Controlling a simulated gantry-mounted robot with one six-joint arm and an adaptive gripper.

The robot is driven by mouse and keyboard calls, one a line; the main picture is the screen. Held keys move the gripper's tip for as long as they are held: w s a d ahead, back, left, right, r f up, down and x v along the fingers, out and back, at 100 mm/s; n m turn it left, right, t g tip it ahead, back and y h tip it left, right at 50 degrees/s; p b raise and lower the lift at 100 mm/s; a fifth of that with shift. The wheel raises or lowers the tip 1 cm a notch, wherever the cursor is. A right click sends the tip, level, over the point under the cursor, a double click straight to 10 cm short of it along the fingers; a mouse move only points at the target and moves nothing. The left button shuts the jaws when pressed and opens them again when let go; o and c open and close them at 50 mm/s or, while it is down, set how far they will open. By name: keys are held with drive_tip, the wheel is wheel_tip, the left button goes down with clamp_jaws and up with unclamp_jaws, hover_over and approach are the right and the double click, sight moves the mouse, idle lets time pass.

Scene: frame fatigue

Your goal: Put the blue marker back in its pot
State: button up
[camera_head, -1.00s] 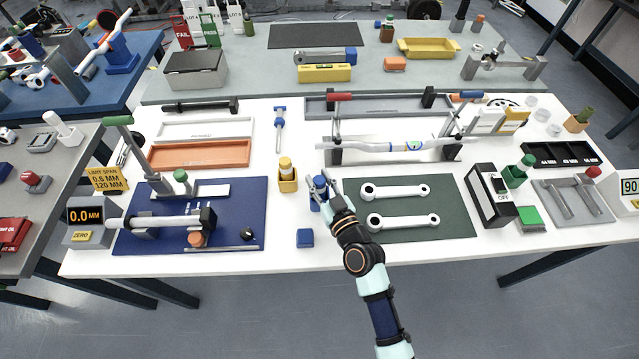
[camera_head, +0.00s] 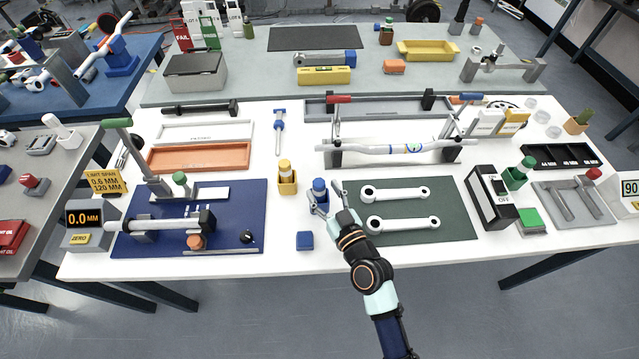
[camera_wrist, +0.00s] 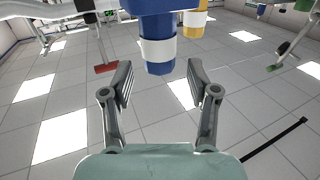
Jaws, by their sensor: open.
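The blue marker (camera_head: 319,186) stands upright in the blue pot (camera_head: 319,208), its cap end up. In the wrist view, which looks inverted, the blue marker (camera_wrist: 158,50) shows a white band and a blue end, with its pot at the top edge. My gripper (camera_head: 328,198) is at the marker's near right side, with its fingers spread. In the wrist view my gripper (camera_wrist: 158,78) is open and empty, and the marker shows beyond and between the fingertips. The pot's inside is hidden.
A yellow pot with a yellow marker (camera_head: 286,167) stands close on the left. A small blue block (camera_head: 305,240) lies in front. A green mat (camera_head: 440,215) with two wrenches lies to the right, a blue mat (camera_head: 255,200) to the left.

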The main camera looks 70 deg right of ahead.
drive_tip(key=v, duration=0.4)
drive_tip(key=shift+s+a+r+b, duration=0.15)
drive_tip(key=shift+s+a+b, duration=0.05)
drive_tip(key=shift+b, duration=0.1)
drive_tip(key=w+a+r+n+t+y, duration=0.1)
drive_tip(key=w+a+r+n+y, duration=0.3)
drive_tip(key=a, duration=0.4)
drive_tip(key=w+a+r+n+y, duration=0.1)
drive_tip(key=w+a+r+y, duration=0.15)
drive_tip(key=w+a, duration=0.45)
drive_tip(key=w+a+r+n+t+y, duration=0.1)
drive_tip(key=w+a+r+n+y, duration=0.25)
drive_tip(key=a, duration=0.65)
drive_tip(key=s+a+r+g+y, duration=0.1)
drive_tip(key=a+g+y, duration=0.15)
drive_tip(key=a, duration=0.85)
wheel_tip(320, 180, up, 30)
drive_tip(key=p, duration=2.9)
drive_tip(key=shift+s, duration=0.2)
